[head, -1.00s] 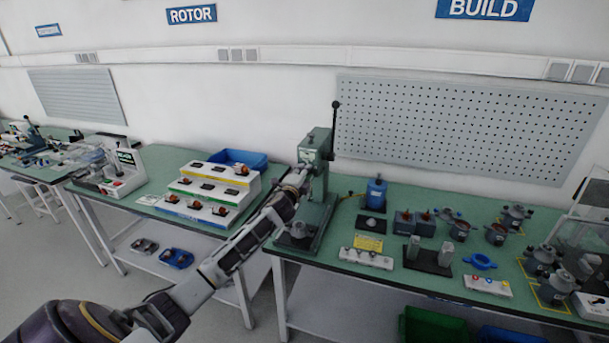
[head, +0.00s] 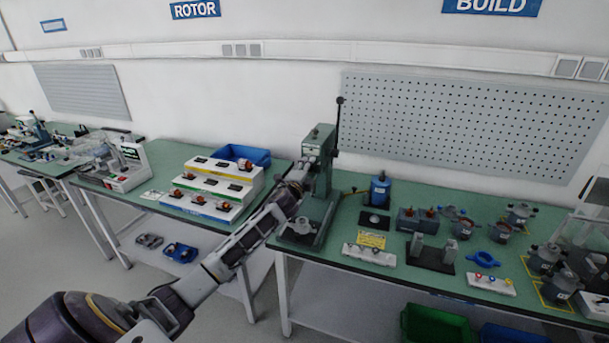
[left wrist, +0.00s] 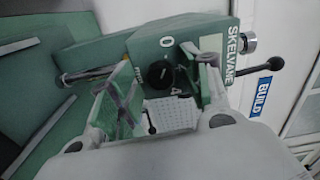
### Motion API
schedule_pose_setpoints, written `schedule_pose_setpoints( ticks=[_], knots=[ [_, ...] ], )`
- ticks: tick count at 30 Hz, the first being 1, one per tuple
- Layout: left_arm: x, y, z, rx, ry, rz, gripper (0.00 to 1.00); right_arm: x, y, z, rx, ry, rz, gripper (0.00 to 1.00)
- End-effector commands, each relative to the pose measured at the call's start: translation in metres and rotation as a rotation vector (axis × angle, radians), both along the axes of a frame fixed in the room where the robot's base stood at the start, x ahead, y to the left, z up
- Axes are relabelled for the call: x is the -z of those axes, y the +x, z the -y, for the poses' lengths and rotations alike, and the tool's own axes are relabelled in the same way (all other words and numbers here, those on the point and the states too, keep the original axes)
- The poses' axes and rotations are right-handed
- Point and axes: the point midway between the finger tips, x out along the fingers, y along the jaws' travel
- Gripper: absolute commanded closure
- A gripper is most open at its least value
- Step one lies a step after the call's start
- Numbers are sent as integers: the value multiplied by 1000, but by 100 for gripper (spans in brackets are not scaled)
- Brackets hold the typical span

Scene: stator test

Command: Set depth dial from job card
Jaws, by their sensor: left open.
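The green press (head: 318,170) stands at the left end of the build bench with its black-knobbed lever (head: 338,130) upright. My left gripper (head: 307,168) is at the front of its head. In the left wrist view the left gripper (left wrist: 158,90) is open, its two fingers on either side of the black depth dial (left wrist: 159,74), apart from it. The name SKELVANE (left wrist: 237,55) is on the press's side. A yellow card (head: 372,239) lies on the bench; its text is too small to read. My right gripper is not in view.
A tiered rack (head: 215,187) and a blue bin (head: 243,155) stand on the bench to the left. A perforated panel (head: 470,130) is behind.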

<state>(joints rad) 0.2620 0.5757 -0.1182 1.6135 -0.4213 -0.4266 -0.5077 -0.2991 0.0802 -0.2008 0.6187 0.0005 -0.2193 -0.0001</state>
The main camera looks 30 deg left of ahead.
Motion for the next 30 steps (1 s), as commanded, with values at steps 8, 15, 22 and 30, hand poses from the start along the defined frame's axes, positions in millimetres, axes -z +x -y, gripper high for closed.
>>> schedule_pose_setpoints(
  ticks=[8, 15, 22, 30],
  knots=[
    [1, -9, 2, -1, 0, -2, 51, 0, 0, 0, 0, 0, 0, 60],
    [1, -25, 6, 0, 0, -1, 51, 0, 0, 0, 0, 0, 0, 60],
    [1, -42, 10, -1, 0, -1, 51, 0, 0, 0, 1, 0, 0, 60],
    [1, -62, 15, 0, 1, -1, 51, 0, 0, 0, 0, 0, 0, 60]
  ],
)
